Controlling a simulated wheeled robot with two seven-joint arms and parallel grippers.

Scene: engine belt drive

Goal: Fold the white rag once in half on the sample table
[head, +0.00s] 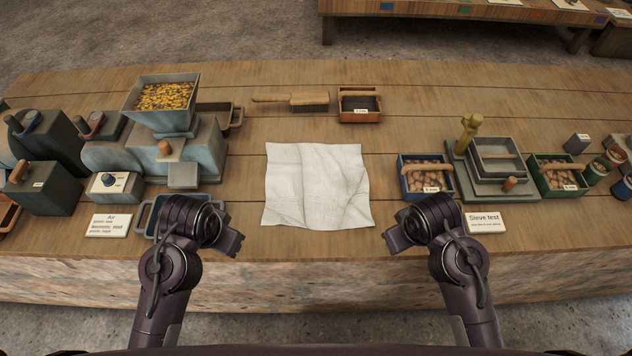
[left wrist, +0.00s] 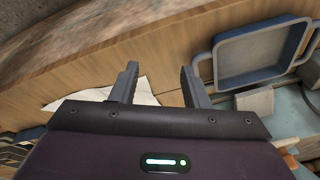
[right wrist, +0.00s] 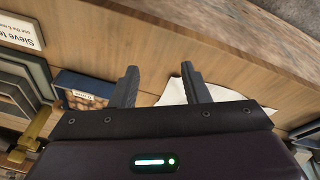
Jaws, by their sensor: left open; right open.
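The white rag (head: 317,185) lies spread out flat, with light creases, on the wooden sample table (head: 240,225) in the middle of the head view. A corner of the rag shows beyond the fingers in the left wrist view (left wrist: 145,97) and in the right wrist view (right wrist: 172,95). My left gripper (head: 236,243) is open and empty, left of the rag's near edge and apart from it. It also shows in the left wrist view (left wrist: 160,82). My right gripper (head: 390,240) is open and empty, right of the rag's near edge. It also shows in the right wrist view (right wrist: 159,84).
Left stand a grinder with a yellow-grain hopper (head: 165,97) and a blue tray (head: 150,215). Right are a blue box of nuts (head: 425,175) and a sieve stand (head: 495,160). A brush (head: 300,100) and a small box (head: 360,103) lie behind the rag. Table around the rag is clear.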

